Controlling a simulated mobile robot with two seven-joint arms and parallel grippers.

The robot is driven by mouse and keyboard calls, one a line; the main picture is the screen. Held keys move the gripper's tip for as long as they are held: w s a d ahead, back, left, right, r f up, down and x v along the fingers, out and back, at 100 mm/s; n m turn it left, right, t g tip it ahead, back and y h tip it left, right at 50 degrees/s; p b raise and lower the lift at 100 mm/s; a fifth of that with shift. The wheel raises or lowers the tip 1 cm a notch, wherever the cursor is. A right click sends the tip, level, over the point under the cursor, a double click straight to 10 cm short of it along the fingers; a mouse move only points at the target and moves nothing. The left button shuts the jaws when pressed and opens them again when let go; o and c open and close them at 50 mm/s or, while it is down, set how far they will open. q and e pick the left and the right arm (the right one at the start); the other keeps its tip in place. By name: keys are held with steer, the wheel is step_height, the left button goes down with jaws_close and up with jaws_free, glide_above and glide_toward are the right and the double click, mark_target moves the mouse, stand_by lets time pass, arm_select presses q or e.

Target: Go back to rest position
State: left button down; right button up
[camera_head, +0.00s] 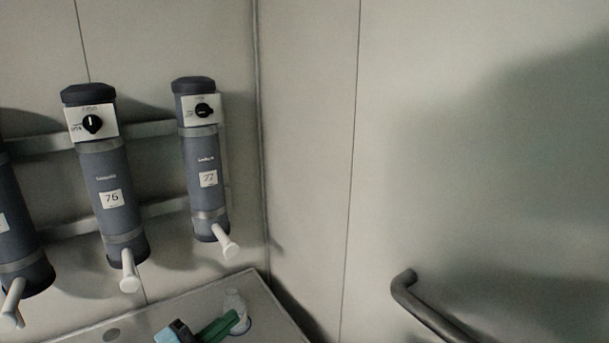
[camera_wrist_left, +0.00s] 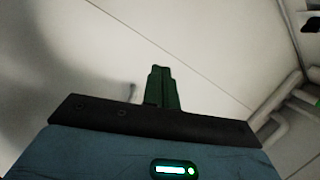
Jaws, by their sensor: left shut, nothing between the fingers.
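My left gripper (camera_head: 222,327) shows at the bottom of the head view, with green fingers over the grey counter (camera_head: 250,290). In the left wrist view its green fingers (camera_wrist_left: 161,88) are together, with nothing between them, against a pale wall. A small clear vessel (camera_head: 235,307) stands on the counter right by the fingertips in the head view; I cannot tell whether they touch. My right gripper is in neither view.
Grey cylinders marked 76 (camera_head: 107,180) and 77 (camera_head: 203,165) hang on wall rails, with white spouts below. Another cylinder (camera_head: 15,230) is cut off at the left. A dark handrail (camera_head: 430,310) is at lower right. Pipes (camera_wrist_left: 290,110) show in the wrist view.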

arm_select(q)
steer(key=s+a+f+n+g+y, duration=0.2)
steer(key=s+f+n+y, duration=0.3)
steer(key=s+f+n, duration=0.4)
steer(key=s+a+f+n+g+y, duration=0.3)
steer(key=s+f+n+y, duration=0.2)
steer(key=s+f+n, duration=0.5)
steer(key=s+f, duration=0.6)
steer(key=f, duration=0.6)
steer(key=shift+s+a+f+y, duration=0.2)
steer(key=shift+y, duration=0.2)
stand_by(2.0)
